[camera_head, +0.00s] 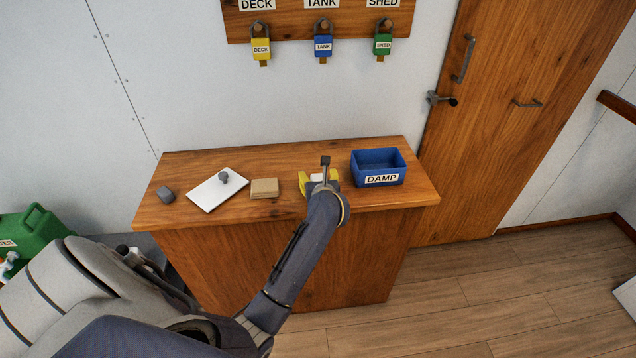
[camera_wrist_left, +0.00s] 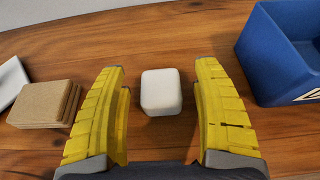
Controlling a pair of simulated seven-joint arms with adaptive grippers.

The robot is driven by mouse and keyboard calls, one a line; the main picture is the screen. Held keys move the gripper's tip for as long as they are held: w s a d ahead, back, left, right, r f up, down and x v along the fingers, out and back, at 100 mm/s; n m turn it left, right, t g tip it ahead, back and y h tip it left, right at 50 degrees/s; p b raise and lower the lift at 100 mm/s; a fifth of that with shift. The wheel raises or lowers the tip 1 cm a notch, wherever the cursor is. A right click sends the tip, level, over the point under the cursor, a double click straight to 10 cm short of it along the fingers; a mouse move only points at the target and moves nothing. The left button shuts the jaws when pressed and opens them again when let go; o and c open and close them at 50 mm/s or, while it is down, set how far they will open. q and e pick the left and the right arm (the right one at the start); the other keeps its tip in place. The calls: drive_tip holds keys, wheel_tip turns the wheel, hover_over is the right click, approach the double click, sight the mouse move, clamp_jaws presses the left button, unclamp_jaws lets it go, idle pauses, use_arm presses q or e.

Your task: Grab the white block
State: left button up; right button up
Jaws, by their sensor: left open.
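The white block (camera_wrist_left: 161,92) is a small rounded block standing on the wooden counter. In the left wrist view it sits between the two yellow fingers of my left gripper (camera_wrist_left: 161,98), with a gap on each side. My left gripper is open and holds nothing. In the head view, the left gripper (camera_head: 319,178) is over the counter between the tan blocks and the blue bin. A small white patch of the block (camera_head: 317,177) shows there between the fingers, and the wrist hides most of it. My right gripper is in neither view.
A tan stack (camera_head: 264,188) lies left of the gripper, and the blue DAMP bin (camera_head: 383,181) stands to its right. A white board (camera_head: 207,195) with a grey knob and a dark grey piece (camera_head: 166,194) lie further left on the counter (camera_head: 290,208). Padlocks hang on the wall above.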

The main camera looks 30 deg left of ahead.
use_arm(q)
drive_tip(key=shift+w+a, duration=0.1)
drive_tip(key=shift+w, duration=0.05)
drive_tip(key=shift+c, duration=0.2)
drive_tip(key=c, duration=1.3)
